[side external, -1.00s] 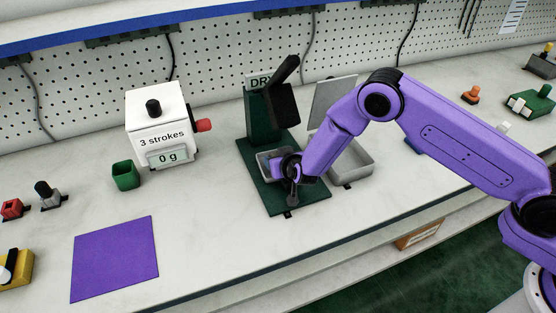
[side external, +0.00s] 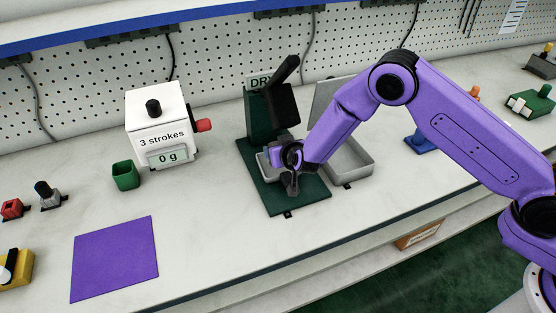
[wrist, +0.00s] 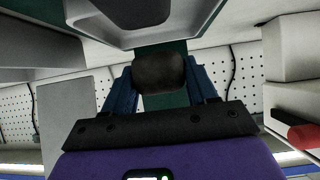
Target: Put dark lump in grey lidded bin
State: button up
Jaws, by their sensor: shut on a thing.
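In the wrist view my gripper (wrist: 160,86) has its blue fingers shut on a dark, rounded lump (wrist: 160,70). In the side view my gripper (side external: 280,148) is just above the small grey tray (side external: 264,162) on the green stand; my wrist partly covers that tray, and the lump cannot be made out there. The grey lidded bin (side external: 361,165) stands just right of the stand, with its lid (side external: 326,97) raised at the back. My forearm crosses in front of part of the bin. The bin's lid also shows at the left of the wrist view (wrist: 65,112).
The green stand (side external: 312,195) has a raised black arm (side external: 285,103) close behind my gripper. A white "3 strokes" box (side external: 155,112) with a red knob and a green cup (side external: 125,175) stand to the left. A purple mat (side external: 115,258) lies at the front left.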

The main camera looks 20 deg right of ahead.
jog(key=shift+r, duration=0.6)
jog(key=shift+d, duration=0.1)
dwell(0.6)
jog(key=shift+s+d+r+n+y, duration=0.15)
jog(key=shift+s+d+n+y, duration=0.25)
jog(key=shift+d, duration=0.25)
jog(key=shift+s+d+r+n+y, duration=0.15)
jog(key=shift+s+d+n+y, duration=0.2)
jog(key=shift+d, duration=0.3)
jog(key=s+d+r+m+h, duration=0.1)
jog(key=s+d+r, duration=0.3)
jog(key=d+r, duration=0.7)
jog(key=s+d+r, duration=0.3)
jog(key=d+r, duration=0.7)
jog(key=d, duration=0.4)
jog(key=w+a+f, duration=0.4)
jog(key=f, duration=0.4)
jog(key=w+a+f, duration=0.4)
jog(key=a+f, duration=0.1)
jog(key=f, duration=0.3)
jog(key=shift+f, duration=0.2)
